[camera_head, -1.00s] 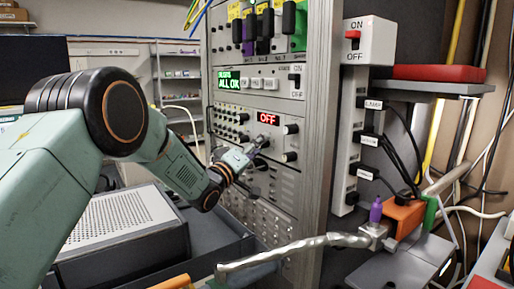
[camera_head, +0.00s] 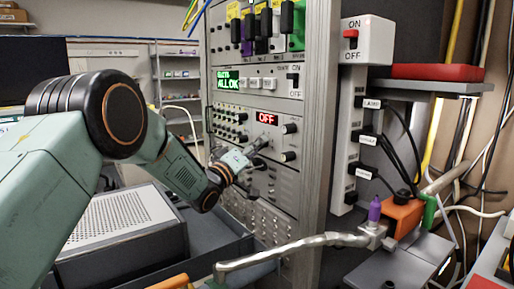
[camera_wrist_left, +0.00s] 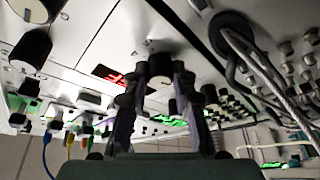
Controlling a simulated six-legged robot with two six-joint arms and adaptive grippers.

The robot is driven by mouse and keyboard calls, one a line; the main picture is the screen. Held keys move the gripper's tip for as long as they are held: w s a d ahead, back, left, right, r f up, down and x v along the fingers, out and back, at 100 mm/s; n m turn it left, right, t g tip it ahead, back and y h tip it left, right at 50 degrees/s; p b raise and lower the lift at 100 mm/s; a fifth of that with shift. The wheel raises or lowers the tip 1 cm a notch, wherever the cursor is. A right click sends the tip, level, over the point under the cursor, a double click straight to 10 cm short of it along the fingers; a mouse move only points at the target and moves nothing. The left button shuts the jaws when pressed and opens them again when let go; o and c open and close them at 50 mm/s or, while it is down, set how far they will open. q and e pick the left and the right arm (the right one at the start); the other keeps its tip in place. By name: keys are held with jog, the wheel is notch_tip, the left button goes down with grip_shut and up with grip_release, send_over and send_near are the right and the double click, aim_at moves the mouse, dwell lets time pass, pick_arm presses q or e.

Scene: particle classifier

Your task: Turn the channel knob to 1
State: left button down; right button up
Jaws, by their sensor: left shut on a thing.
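My left gripper (camera_head: 258,147) is at the rack panel, just below and left of the red "OFF" display (camera_head: 268,118). In the left wrist view the gripper (camera_wrist_left: 160,88) has one finger on each side of a dark round knob (camera_wrist_left: 160,66) and is shut on it. The same red display (camera_wrist_left: 122,76) shows beside the knob in that view. I cannot read the knob's label or its pointer, so its setting is unclear. In the head view the fingers hide this knob. My right gripper is not in view.
A green "ALL OK" screen (camera_head: 228,82) and an ON/OFF switch (camera_head: 294,80) are above. A silver bent handle (camera_head: 290,250) crosses the front, below the gripper.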

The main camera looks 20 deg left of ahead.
aim_at(266, 103)
pick_arm(q)
jog(key=shift+w+a+m+g+h+b, duration=0.15)
jog(key=shift+m+h+b, duration=0.25)
jog(key=shift+m+h, duration=1)
jog(key=shift+s+m+g+h+b, duration=0.15)
jog(key=shift+m+h+b, duration=0.25)
jog(key=shift+m, duration=1.95)
jog(key=shift+w+a+m+g+h+b, duration=0.15)
jog(key=shift+m+h+b, duration=0.25)
jog(key=shift+m+h, duration=1)
jog(key=shift+m+y, duration=0.5)
jog(key=shift+m, duration=0.25)
jog(key=c, duration=1.1)
grip_release()
jog(key=shift+d+g, duration=0.1)
jog(key=shift+g, duration=0.15)
notch_tip(266, 103, up, 10)
jog(key=shift+f, duration=0.1)
